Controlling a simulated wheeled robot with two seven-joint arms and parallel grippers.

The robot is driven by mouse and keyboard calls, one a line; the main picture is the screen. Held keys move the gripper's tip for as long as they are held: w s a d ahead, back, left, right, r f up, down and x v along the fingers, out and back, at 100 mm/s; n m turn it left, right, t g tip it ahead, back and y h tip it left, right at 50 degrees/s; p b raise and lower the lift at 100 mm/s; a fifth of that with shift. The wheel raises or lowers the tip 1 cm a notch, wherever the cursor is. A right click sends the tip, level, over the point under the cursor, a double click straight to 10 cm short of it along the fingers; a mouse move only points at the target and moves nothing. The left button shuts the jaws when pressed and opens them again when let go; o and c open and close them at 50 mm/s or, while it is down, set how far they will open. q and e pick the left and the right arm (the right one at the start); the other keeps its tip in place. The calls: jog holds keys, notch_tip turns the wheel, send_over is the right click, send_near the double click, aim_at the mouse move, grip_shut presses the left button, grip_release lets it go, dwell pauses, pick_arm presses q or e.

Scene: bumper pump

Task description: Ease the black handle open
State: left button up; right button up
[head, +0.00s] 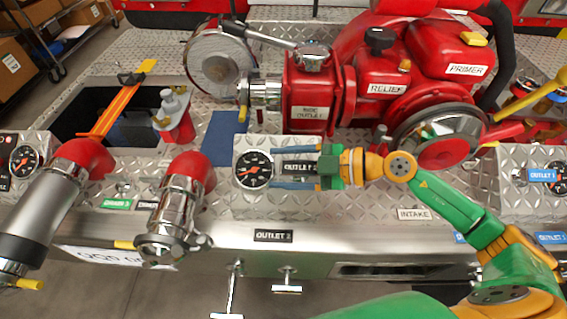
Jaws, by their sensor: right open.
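A long lever handle (262,36) with a dark grip end sits on top of the red side outlet valve (305,90). It reaches left from the valve, over the round chrome cap. A black knob (380,40) stands on the red relief housing further right; I cannot tell for sure which is the task's black handle. My right gripper (277,168) has two blue fingers spread apart and pointing left, with nothing between them. It is in front of the outlet panel, beside the gauge, below the side outlet valve and apart from both black parts. My left gripper is not in view.
A round gauge (253,169) is close to my right fingertips. Red and chrome outlet pipes (182,205) stand at the left, and a large chrome intake cap (440,135) at the right. An orange strap (122,105) crosses an open dark compartment. Bare diamond plate (240,205) lies below the gauge.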

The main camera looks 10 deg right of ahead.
jog(key=shift+c, duration=0.2)
grip_shut()
dwell(1.2)
